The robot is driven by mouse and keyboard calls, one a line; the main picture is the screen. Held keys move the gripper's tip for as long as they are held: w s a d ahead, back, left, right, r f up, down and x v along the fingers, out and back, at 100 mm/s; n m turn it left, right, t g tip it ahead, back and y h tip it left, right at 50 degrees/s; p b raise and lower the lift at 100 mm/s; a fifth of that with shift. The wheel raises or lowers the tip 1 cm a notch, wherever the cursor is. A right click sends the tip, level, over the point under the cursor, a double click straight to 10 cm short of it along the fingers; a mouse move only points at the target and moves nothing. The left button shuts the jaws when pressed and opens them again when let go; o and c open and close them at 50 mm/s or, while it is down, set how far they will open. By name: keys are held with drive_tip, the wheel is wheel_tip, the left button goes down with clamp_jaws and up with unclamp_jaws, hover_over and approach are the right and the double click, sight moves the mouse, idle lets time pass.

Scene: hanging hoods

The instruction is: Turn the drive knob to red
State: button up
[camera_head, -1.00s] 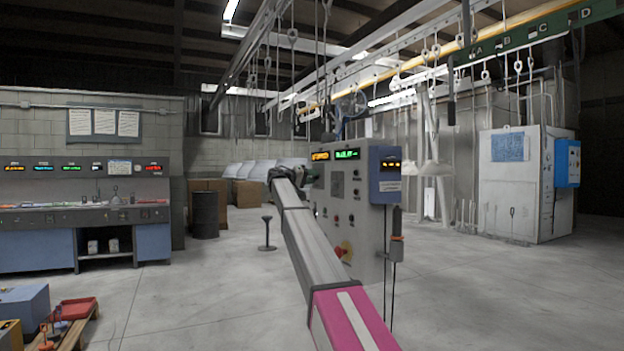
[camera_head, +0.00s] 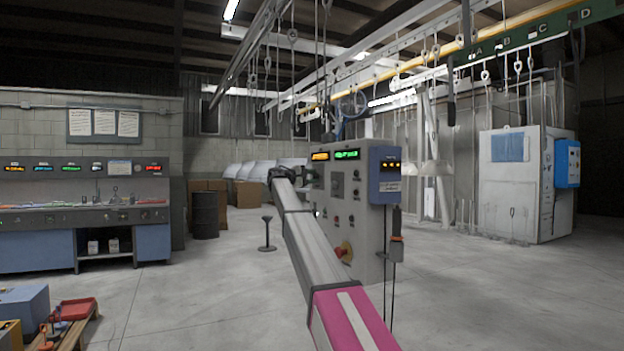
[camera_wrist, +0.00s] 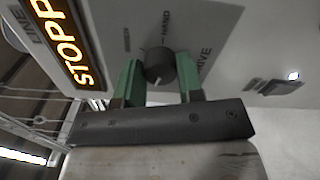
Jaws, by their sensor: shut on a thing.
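The drive knob (camera_wrist: 160,66) is a dark round knob with a pale pointer line, on a grey panel lettered "HAND" and "DRIVE" in the wrist view. My gripper (camera_wrist: 160,78) has its green fingers on either side of the knob and is shut on it. In the head view my arm reaches to the grey control cabinet (camera_head: 371,235), and its end is at the cabinet's left edge. The knob is hidden there. No red mark shows near the knob in the wrist view.
An orange display reading "STOPP" (camera_wrist: 66,38) is beside the fingers. A black drum (camera_head: 205,215) stands to the left. The floor between is largely clear.

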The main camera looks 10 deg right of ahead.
drive_tip(key=shift+n, duration=1.2)
drive_tip(key=o, duration=0.9)
drive_tip(key=shift+a, duration=0.1)
drive_tip(key=v, duration=1)
drive_tip(key=shift+s+a, duration=0.15)
drive_tip(key=shift+a, duration=0.2)
